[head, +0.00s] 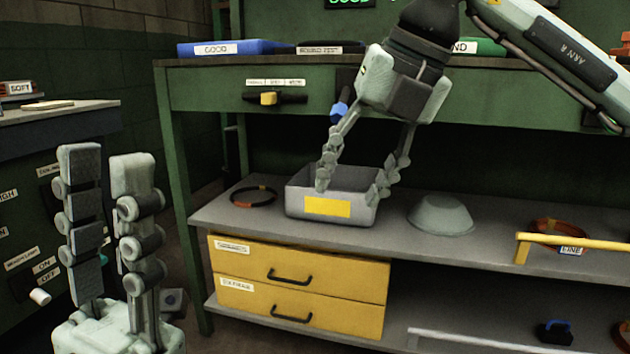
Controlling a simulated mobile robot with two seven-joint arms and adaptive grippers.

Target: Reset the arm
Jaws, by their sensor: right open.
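My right gripper (353,190) comes in from the upper right and points down over the grey bin (298,200), which has a yellow label and stands on the middle shelf. Its two fingers are spread wide, with nothing seen between them. The fingertips overlap the bin in the picture; I cannot tell whether they touch it. My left gripper (106,155) is at the lower left with its fingers pointing up, away from the shelf. No object shows in it.
A dark ring (253,196) lies left of the bin and an upturned pale bowl (442,214) right of it. A yellow rail (575,242) edges the shelf at right. Yellow drawers (300,285) sit below. The green workbench (200,92), with a blue tray (233,48), overhangs the shelf.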

